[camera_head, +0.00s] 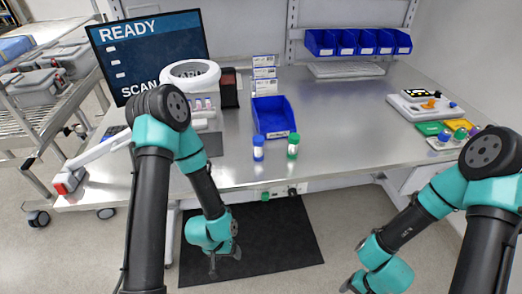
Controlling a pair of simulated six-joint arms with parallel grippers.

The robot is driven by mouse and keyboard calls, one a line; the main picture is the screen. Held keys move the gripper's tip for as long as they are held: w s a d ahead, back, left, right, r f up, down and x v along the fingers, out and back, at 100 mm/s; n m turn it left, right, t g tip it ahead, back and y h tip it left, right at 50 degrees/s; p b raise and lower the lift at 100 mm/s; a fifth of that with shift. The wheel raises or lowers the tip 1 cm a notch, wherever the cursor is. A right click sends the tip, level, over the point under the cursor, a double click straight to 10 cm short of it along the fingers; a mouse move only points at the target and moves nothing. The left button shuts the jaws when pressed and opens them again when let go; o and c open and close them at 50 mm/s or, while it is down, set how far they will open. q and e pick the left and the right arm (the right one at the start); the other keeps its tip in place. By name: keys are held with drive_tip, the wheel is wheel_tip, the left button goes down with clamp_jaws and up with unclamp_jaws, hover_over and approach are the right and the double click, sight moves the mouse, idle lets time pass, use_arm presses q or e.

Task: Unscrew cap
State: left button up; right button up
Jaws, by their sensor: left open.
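Two small capped tubes stand upright near the table's front edge. One has a blue cap and a white and blue body (258,148). The other has a green cap and a white and green body (292,146). Both caps are on their tubes. My left gripper (225,268) hangs low in front of the table, over the black floor mat, open and apart from the tubes. My right gripper is near the bottom edge of the view, in front of the table, and its fingers are mostly cut off by the frame.
A blue bin (273,117) stands behind the tubes. A white round-topped machine (192,75) and a monitor (150,52) stand at the left. Several blue bins (357,43) hang at the back. A device (425,105) with coloured pieces sits at the right. The table's centre right is clear.

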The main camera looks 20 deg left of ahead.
drive_tip(key=s+a+r+m+g+y, duration=0.25)
drive_tip(key=a+r+m, duration=0.25)
drive_tip(key=a, duration=0.3)
drive_tip(key=m+t+y, duration=0.8)
drive_tip(key=m+t, duration=0.7)
drive_tip(key=m, duration=0.1)
approach(261, 150)
drive_tip(key=v, duration=0.6)
drive_tip(key=shift+a, duration=0.2)
drive_tip(key=x, duration=1.1)
drive_tip(key=shift+w+a, duration=0.25)
drive_tip(key=shift+w, duration=0.05)
drive_tip(key=shift+w+a, duration=0.2)
